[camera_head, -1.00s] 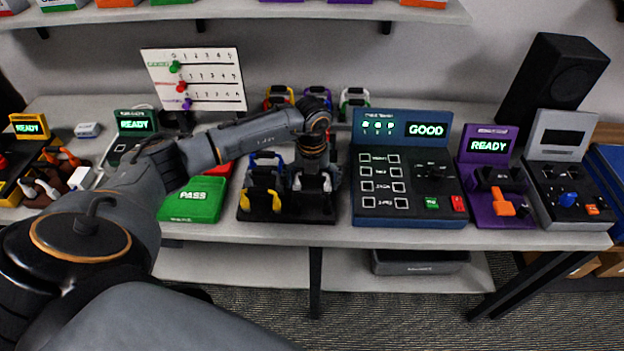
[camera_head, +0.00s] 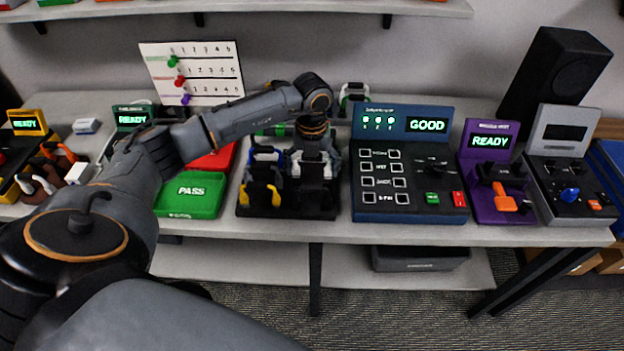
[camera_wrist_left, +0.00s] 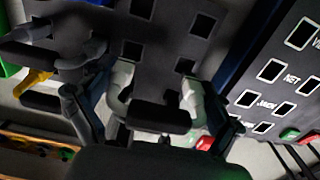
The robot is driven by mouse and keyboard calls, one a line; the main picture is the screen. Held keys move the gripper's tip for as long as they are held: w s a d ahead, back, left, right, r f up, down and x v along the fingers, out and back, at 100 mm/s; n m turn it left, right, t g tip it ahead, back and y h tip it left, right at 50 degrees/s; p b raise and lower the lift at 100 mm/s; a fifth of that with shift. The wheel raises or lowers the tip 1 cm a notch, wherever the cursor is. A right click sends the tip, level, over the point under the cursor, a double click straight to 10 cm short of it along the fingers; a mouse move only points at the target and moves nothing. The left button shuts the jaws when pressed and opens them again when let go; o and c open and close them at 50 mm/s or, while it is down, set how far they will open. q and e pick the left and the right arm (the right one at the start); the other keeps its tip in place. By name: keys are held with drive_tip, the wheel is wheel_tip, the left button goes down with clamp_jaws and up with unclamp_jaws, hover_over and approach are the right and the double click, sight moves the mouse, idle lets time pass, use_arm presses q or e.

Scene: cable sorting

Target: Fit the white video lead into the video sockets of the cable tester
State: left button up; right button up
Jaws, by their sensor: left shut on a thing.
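My right gripper is out of view.
A green PASS tray (camera_head: 190,194) and a red tray (camera_head: 214,160) lie left. A purple tester (camera_head: 488,212) stands right of the navy one. A green-and-white lead (camera_head: 354,92) stands behind.

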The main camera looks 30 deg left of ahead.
use_arm(q)
wheel_tip(320, 180, up, 6)
drive_tip(key=shift+f+b, duration=0.1)
drive_tip(key=shift+b, duration=0.4)
drive_tip(key=shift+r+p, duration=1)
drive_tip(key=shift+r, duration=0.65)
